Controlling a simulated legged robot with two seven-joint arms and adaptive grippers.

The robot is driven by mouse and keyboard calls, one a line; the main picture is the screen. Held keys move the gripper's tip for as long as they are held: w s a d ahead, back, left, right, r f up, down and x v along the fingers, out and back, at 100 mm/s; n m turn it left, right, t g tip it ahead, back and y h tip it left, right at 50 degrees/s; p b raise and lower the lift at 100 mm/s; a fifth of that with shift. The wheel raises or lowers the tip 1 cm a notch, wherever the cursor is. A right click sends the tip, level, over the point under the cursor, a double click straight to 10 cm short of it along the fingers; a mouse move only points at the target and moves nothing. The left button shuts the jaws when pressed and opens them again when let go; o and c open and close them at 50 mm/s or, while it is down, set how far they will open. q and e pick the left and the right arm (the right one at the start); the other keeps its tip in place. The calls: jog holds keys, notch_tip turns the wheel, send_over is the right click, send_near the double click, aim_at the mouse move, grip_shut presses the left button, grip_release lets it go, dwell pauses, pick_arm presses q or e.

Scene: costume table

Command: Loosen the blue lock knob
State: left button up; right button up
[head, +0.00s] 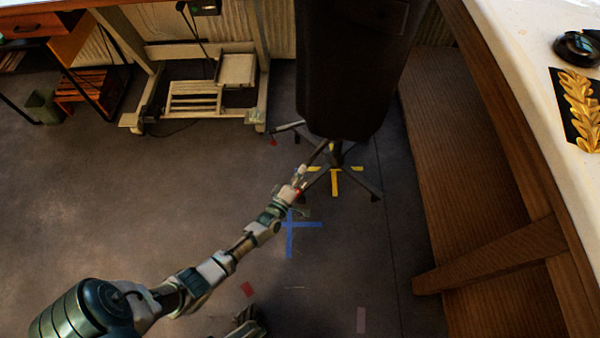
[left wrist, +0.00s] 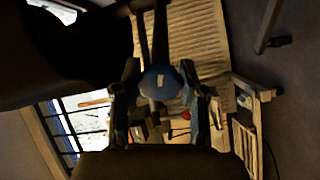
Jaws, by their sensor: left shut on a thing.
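The blue lock knob (left wrist: 159,90) shows in the left wrist view, round with a small pale mark on its face. It sits between the two fingers of my left gripper (left wrist: 160,78), which is shut on it. In the head view my left gripper (head: 318,160) reaches to the stand (head: 336,150) under a large dark form (head: 350,70). The knob cannot be made out in the head view, being hidden or too small.
A wooden bench (head: 455,160) and a white-topped table (head: 500,40) with a gold leaf piece (head: 580,100) stand on the right. A pale sewing-table frame (head: 250,80) stands at the back left. Blue tape (head: 289,240) marks the floor. The left floor is clear.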

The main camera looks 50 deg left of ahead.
pick_arm(q)
jog(key=o, duration=1.2)
jog(key=shift+s+f, duration=0.2)
jog(key=shift+f, duration=0.3)
jog(key=shift+c, duration=0.2)
jog(key=shift+w+a+r, duration=0.1)
jog(key=shift+r, duration=0.05)
jog(key=shift+r, duration=0.1)
jog(key=shift+s, duration=0.2)
jog(key=v, duration=1.1)
jog(key=shift+s, duration=0.25)
jog(key=shift+d, duration=0.2)
